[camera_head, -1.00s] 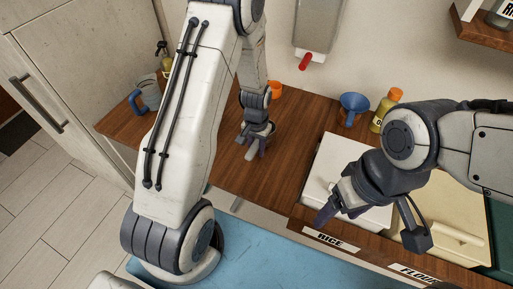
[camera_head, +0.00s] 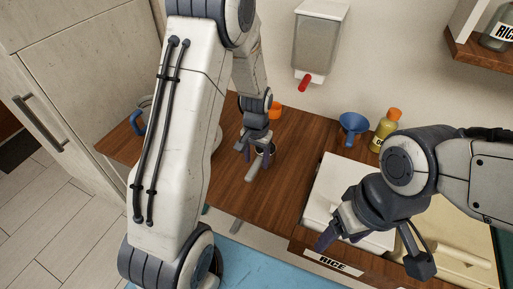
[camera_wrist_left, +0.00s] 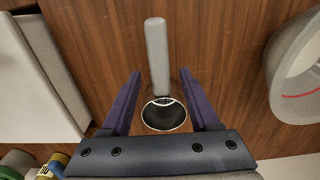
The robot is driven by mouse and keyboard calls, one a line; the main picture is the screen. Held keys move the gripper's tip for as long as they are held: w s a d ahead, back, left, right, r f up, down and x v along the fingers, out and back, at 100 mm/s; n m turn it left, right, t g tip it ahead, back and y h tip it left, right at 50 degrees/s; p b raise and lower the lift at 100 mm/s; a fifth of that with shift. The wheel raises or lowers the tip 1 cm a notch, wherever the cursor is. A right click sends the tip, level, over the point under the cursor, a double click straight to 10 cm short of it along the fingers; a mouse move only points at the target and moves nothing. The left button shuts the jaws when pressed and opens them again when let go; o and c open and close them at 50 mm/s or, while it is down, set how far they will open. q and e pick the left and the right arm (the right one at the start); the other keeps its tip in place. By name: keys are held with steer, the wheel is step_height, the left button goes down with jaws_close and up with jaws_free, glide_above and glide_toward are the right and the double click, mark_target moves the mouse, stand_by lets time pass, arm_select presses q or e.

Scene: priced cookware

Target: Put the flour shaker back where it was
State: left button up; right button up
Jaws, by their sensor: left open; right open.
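A small round metal cup with a dark hollow and a long grey handle, which I take to be the flour shaker, stands on the wooden counter. It shows in the head view (camera_head: 252,173) and in the left wrist view (camera_wrist_left: 157,52). My left gripper (camera_head: 257,152) is over it, open. In the left wrist view its two purple fingers (camera_wrist_left: 160,78) lie on either side of the cup and handle, apart from both. My right gripper (camera_head: 340,238) is open and empty, above the white-lidded bin (camera_head: 338,182) behind the RICE label.
A blue funnel (camera_head: 353,124) and an orange-capped bottle (camera_head: 384,130) stand at the back. A wall dispenser (camera_head: 318,45) with a red knob hangs above. A grey-white bowl-like vessel (camera_wrist_left: 290,90) is close to the right in the left wrist view. A cream lid (camera_head: 462,240) lies right.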

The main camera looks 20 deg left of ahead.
mark_target(257, 163)
arm_select(q)
step_height(257, 163, up, 6)
steer(key=shift+f, duration=0.1)
steer(key=shift+d+r, duration=0.15)
steer(key=shift+r, duration=0.25)
steer(key=s+d+r+m, duration=0.4)
steer(key=s+d+r, duration=0.3)
steer(key=s+d, duration=0.45)
steer(key=s+d+r+m, duration=0.1)
steer(key=s+d, duration=0.1)
steer(key=s, duration=0.3)
steer(key=s+d+r+m+h, duration=0.1)
steer(key=s+d+m, duration=0.1)
steer(key=s, duration=0.4)
steer(key=shift+s+r, duration=0.25)
steer(key=shift+r, duration=0.05)
